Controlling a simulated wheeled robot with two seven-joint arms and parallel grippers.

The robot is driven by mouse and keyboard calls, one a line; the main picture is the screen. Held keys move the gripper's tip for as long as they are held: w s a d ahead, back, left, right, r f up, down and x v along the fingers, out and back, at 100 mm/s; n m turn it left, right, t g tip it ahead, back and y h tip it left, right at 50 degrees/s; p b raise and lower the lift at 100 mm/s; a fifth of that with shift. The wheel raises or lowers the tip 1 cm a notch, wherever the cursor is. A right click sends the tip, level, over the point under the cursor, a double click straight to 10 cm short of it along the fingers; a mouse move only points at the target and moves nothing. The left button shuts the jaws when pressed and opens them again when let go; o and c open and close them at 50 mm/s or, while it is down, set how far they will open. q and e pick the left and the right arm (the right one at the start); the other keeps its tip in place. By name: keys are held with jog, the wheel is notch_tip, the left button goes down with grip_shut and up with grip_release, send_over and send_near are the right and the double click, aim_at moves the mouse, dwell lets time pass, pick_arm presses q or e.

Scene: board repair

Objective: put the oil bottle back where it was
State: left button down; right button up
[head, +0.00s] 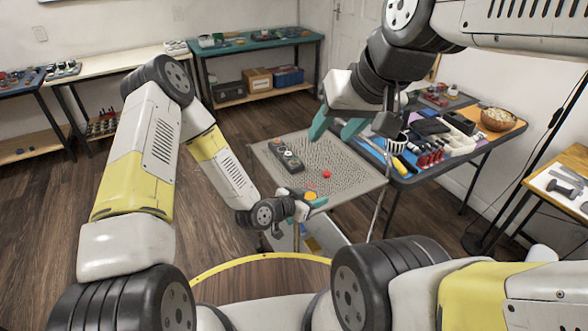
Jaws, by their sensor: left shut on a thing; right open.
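My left gripper (312,204) is low at the near edge of the grey perforated board (345,183). It is shut on a small orange-topped thing (311,195), which seems to be the oil bottle. The gripper hides most of it, and I cannot tell whether it touches the board. My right gripper (337,130) is open and empty, with teal fingertips, above the far right part of the board.
On the board are a dark block with round knobs (286,156) and a red knob (327,174). To the right, a crowded table (402,178) holds tools, red-handled items and a bowl (498,119).

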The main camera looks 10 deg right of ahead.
pick_arm(q)
send_over(311, 178)
jog(key=s, duration=0.3)
jog(key=shift+a+f, duration=0.35)
jog(key=shift+f, duration=0.3)
jog(key=shift+w+f, duration=0.25)
jog(key=shift+w, duration=0.05)
jog(key=shift+f, duration=1.55)
jog(key=c, duration=0.9)
grip_release()
jog(key=shift+f, duration=0.15)
